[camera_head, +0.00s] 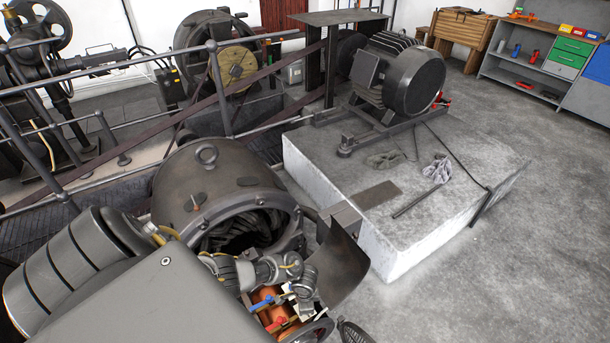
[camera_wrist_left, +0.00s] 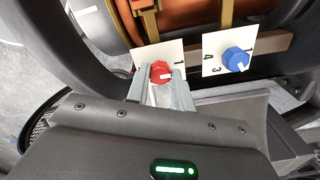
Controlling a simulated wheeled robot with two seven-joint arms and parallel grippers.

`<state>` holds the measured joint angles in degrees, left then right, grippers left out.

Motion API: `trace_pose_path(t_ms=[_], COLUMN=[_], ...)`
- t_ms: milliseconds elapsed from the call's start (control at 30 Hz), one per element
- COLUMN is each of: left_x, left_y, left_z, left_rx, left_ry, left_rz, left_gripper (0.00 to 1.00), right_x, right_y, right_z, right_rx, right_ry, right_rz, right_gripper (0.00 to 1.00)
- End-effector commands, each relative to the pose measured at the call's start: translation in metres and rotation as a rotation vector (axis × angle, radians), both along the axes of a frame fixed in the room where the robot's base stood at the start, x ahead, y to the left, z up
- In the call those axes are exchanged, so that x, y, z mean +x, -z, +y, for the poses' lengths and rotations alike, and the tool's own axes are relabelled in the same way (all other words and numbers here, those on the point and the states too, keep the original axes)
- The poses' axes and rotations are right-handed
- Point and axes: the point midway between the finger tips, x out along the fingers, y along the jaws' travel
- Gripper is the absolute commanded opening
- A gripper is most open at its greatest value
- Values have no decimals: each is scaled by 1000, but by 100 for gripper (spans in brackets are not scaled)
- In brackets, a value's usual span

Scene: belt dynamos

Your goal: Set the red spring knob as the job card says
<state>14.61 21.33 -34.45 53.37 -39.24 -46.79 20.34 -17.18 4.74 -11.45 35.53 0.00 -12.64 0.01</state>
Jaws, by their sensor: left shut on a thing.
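The red spring knob (camera_wrist_left: 161,73) sits on a white dial plate (camera_wrist_left: 146,55) in the left wrist view. Its pale pointer mark faces right, below a printed 1; the other numbers are hidden. My left gripper (camera_wrist_left: 161,88) is shut on the red knob. To the right, a blue knob (camera_wrist_left: 236,60) sits on its own white plate, where 1, 3 and 4 show; its mark points to the lower right. My right gripper is not in view. I cannot make out a job card.
The dark dynamo housing (camera_head: 208,190) and a curved cover (camera_head: 345,262) stand close around my left arm. A concrete plinth (camera_head: 450,225) carries a motor (camera_head: 400,80) and loose cloths. Railings (camera_head: 215,90) run behind. The floor at right is clear.

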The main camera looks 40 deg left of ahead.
Motion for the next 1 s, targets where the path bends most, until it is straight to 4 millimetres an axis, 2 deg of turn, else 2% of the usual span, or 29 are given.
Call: trace_pose_path(t_ms=[667,700,867,1000], left_x=[0,0,0,0], left_y=[0,0,0,0], left_z=[0,0,0,0], left_rx=[0,0,0,0], left_ry=[-64,-64,-63,-63], left_rz=[-1,-1,-1,-1], left_gripper=[0,26,45,45], right_x=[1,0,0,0], right_y=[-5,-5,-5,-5], right_z=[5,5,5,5], right_rx=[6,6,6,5], right_ry=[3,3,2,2], right_rz=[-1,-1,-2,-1], right_gripper=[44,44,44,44])
